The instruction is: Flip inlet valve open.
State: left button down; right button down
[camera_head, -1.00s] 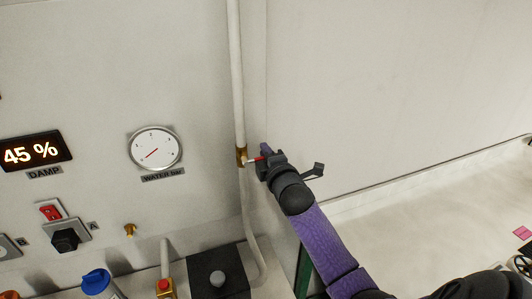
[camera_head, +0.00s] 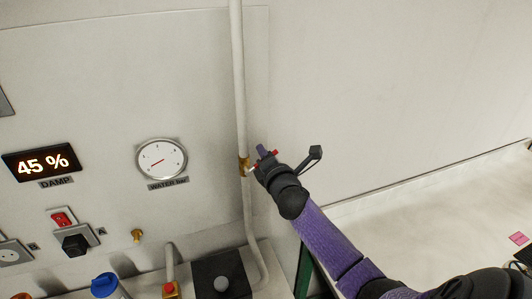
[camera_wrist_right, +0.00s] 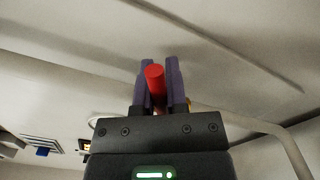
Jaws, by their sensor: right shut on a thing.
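The inlet valve has a brass body (camera_head: 244,167) on the white vertical pipe, right of the water gauge. My right gripper (camera_head: 262,159) is shut on this lever, just right of the pipe. In the right wrist view the red lever (camera_wrist_right: 155,77) lies between the two purple fingers (camera_wrist_right: 157,88). The fingers hide part of the lever. My left gripper is not in view.
The round water gauge (camera_head: 161,159) and a damp display (camera_head: 42,162) reading 45 % are on the wall panel at left. Below are a red switch (camera_head: 62,218), a black plug (camera_head: 75,244) and a black box (camera_head: 222,278). The wall right of my gripper is bare.

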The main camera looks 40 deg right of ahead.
jog(key=shift+a+r+n, duration=0.1)
jog(key=shift+r+n, duration=0.05)
jog(key=shift+n, duration=0.25)
jog(key=c, duration=0.7)
grip_release()
jog(key=shift+o, duration=0.2)
jog(key=v, duration=1)
